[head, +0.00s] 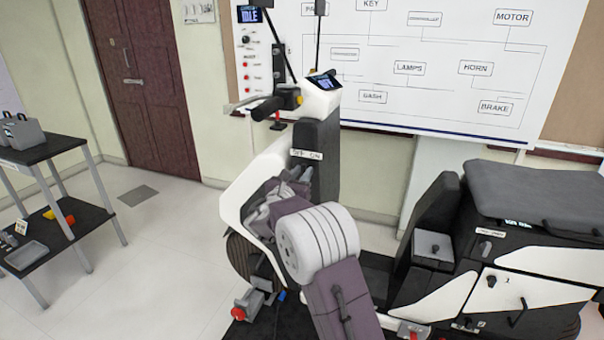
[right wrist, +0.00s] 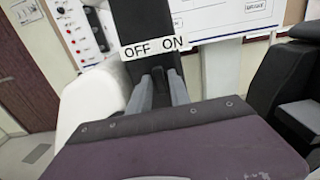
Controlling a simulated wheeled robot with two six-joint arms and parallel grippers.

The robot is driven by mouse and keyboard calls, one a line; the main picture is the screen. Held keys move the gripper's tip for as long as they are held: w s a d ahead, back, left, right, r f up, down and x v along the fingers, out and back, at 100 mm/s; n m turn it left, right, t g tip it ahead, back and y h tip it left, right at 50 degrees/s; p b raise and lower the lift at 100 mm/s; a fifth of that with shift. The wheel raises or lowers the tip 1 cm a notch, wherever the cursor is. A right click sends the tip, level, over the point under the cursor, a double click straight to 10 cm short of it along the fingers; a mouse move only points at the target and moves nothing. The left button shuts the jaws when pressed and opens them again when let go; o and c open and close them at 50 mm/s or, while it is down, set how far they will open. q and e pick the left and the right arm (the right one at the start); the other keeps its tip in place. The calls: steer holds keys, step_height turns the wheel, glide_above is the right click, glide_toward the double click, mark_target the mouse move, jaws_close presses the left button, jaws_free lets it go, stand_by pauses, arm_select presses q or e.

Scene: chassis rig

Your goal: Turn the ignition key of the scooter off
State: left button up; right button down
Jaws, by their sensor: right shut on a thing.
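The scooter (head: 325,92) stands in the middle of the head view, its dark front column below the handlebar. A white OFF/ON label (head: 306,154) is on the column; it also shows in the right wrist view (right wrist: 152,47), OFF at left and ON at right. My right gripper (head: 301,172) reaches the column just below this label. In the right wrist view its two grey fingers (right wrist: 163,80) point at the column under the label, shut on the ignition key. The key itself is hidden by the fingers, so its angle cannot be told. My left gripper is not in view.
A whiteboard (head: 420,85) with labelled boxes is on the wall behind. The scooter's seat (head: 535,195) is at right. A dark shelf cart (head: 50,150) with a grey case stands at left. The floor between cart and scooter is clear.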

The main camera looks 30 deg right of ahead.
steer(key=c, duration=1.4)
jaws_free()
steer(key=shift+c, duration=0.2)
steer(key=v, duration=0.9)
